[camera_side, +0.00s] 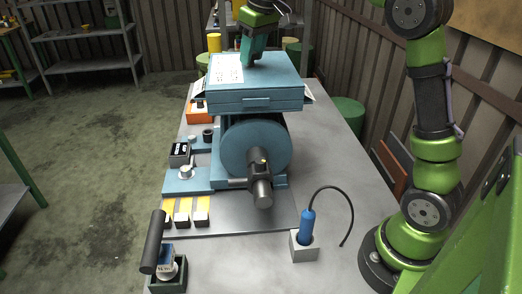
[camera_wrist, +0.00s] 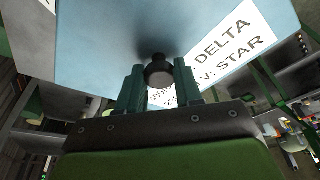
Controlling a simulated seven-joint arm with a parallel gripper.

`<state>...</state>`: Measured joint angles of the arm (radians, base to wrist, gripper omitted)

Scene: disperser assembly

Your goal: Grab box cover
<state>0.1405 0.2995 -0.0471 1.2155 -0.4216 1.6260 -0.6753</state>
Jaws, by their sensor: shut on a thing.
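The box cover (camera_side: 272,72) is a flat blue lid with white printed labels. In the side view it sits on top of the blue machine's box (camera_side: 258,102); I cannot tell if there is a gap between them. My gripper (camera_side: 248,62) comes down from above onto the top of the cover. In the wrist view the cover (camera_wrist: 110,40) fills the upper middle, with a dark round knob (camera_wrist: 158,73) on it. My gripper (camera_wrist: 158,80) has its two green fingers on either side of the knob, shut on it.
A blue round drum (camera_side: 255,148) with a dark shaft is below the box. A blue tool in a grey holder (camera_side: 304,245) with a cable stands at front right. The table's middle front is clear.

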